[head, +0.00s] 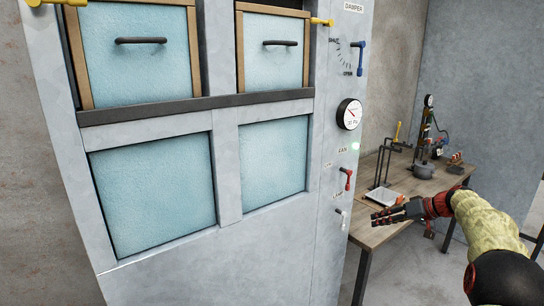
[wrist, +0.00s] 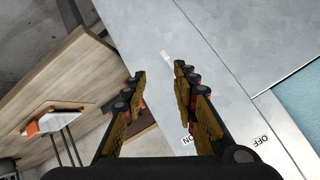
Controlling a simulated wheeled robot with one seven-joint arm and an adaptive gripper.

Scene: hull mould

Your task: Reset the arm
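My gripper (head: 388,216) shows in the head view at the right, in front of the cabinet's right edge and over the near part of the wooden table. My arm reaches in from the lower right. In the wrist view my gripper (wrist: 158,82) has its two fingers apart with nothing between them. The cabinet's grey panel (wrist: 225,70) lies beyond the fingertips, and a small white lever (wrist: 166,57) shows near them. The same white lever (head: 341,213) sits low on the panel in the head view.
The grey cabinet has light blue filter panels (head: 152,193), a red lever (head: 348,178), a gauge (head: 349,114) and a blue damper handle (head: 361,58). Open floor lies right of the table's front.

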